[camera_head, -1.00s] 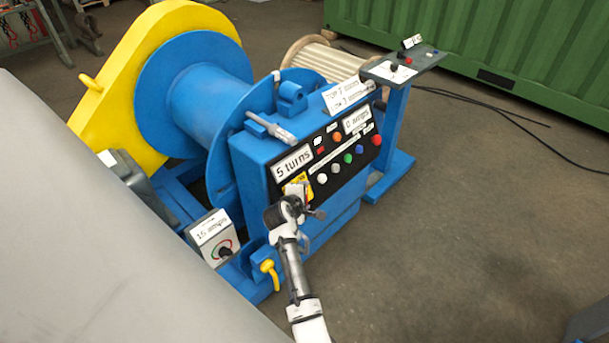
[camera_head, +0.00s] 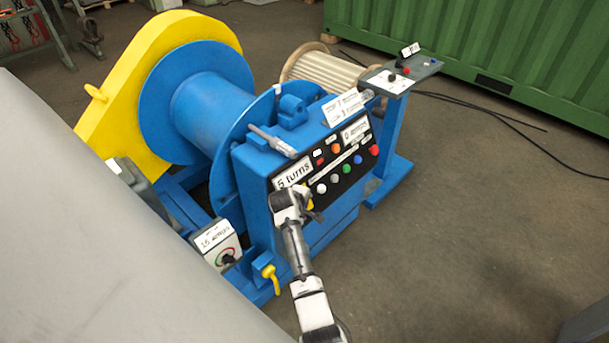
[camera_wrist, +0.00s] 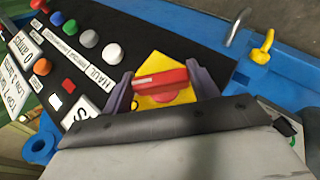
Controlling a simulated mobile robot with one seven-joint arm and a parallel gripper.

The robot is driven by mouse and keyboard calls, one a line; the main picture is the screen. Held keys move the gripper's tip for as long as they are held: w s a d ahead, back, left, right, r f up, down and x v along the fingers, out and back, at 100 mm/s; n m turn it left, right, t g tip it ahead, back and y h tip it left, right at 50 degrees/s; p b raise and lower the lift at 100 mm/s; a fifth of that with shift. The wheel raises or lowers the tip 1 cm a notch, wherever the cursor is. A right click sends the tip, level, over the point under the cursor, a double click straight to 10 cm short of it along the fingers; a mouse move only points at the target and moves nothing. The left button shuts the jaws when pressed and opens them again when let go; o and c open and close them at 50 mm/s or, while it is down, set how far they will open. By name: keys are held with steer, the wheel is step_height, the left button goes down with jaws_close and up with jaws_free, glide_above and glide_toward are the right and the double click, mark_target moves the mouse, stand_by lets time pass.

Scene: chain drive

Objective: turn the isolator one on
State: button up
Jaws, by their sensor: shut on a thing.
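The isolator shows in the wrist view as a red bar handle (camera_wrist: 160,77) on a yellow plate (camera_wrist: 155,61), at the lower end of the black control panel (camera_head: 346,163). My gripper (camera_wrist: 162,86) has its two grey fingers at either end of the red handle and is shut on it. The handle lies across the gap between the fingers.
White (camera_wrist: 112,54), green, blue and red buttons stand close by on the panel. A yellow lever (camera_head: 269,274) sticks out low on the blue winch frame. A "15 amps" box (camera_head: 217,243) stands left of my arm.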

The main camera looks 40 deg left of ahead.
steer(key=o, duration=1)
steer(key=b+v, duration=0.2)
steer(key=v, duration=1.1)
steer(key=shift+s+r+b, duration=0.15)
steer(key=shift+r+b, duration=0.15)
steer(key=shift+r, duration=0.05)
